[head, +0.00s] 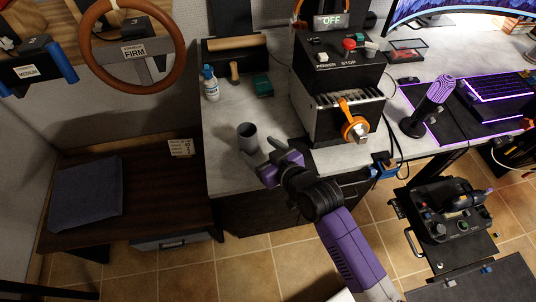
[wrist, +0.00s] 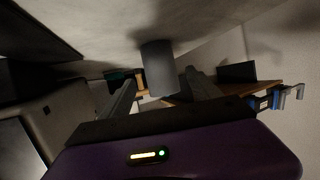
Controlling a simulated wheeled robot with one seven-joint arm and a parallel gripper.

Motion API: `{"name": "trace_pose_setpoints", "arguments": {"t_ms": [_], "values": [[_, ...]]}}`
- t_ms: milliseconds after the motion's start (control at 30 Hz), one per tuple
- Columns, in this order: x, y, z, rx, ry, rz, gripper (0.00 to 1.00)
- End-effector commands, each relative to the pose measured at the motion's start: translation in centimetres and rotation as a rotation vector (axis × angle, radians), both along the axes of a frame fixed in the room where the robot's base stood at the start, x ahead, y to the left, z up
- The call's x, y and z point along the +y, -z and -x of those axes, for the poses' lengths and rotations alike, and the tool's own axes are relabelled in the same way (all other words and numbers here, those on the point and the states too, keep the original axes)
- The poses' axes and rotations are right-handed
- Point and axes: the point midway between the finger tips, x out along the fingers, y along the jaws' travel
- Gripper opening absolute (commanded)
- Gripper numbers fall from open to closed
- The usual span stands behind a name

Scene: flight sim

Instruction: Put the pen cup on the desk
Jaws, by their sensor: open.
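The pen cup (head: 247,136) is a plain grey cylinder standing upright on the light grey desk (head: 226,115), near its front left part. My gripper (head: 257,148) is just in front of the cup, its two grey fingers spread. In the wrist view, which is upside down, the cup (wrist: 158,68) shows beyond and between the open fingers (wrist: 163,92), with visible room on both sides. Its base meets the desk surface with a dark shadow. Nothing is held; exact finger clearance is hard to judge.
A black control box (head: 338,75) with an orange handle stands right of the cup. A lower dark wooden bench (head: 150,170) with a grey cushion (head: 87,193) is at left.

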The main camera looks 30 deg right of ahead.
Motion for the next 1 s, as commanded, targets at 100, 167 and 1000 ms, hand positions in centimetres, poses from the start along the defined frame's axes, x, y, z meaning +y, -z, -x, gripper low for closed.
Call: {"name": "trace_pose_setpoints", "arguments": {"t_ms": [100, 167, 1000], "values": [[-0.2, -0.7, 2.1, 0.002, 0.0, 0.0, 0.72], [-0.2, -1.1, 2.8, 0.001, 0.001, 0.0, 0.72], [-1.1, -0.6, 15.5, -0.018, 0.046, 0.022, 0.72]]}}
